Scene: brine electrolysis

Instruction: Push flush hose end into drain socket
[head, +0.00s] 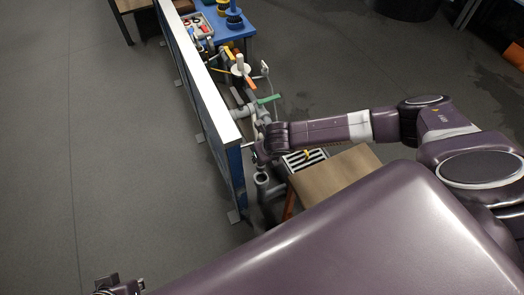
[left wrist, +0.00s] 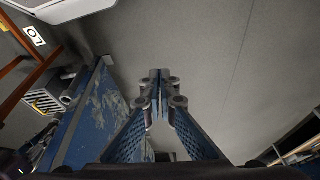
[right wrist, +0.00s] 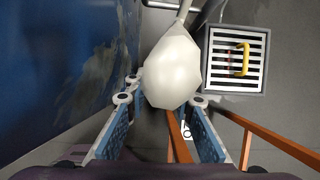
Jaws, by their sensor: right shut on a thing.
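My right gripper (head: 262,150) is beside the blue panel, above and close to an upright grey pipe socket (head: 262,181), which looks like the drain socket. In the right wrist view, my right gripper (right wrist: 160,100) is shut on a pale, bulb-shaped piece that looks like the flush hose end (right wrist: 172,75). A thin pale hose runs up from it. The socket's opening cannot be made out in that view, and the head view hides the hose end. My left gripper (head: 118,286) is at the bottom left edge; its fingers (left wrist: 165,102) are together and empty.
A blue panel (head: 208,100) with a white top edge stands just left of the right gripper. Pipes and valves are behind. Floor left of the panel is clear.

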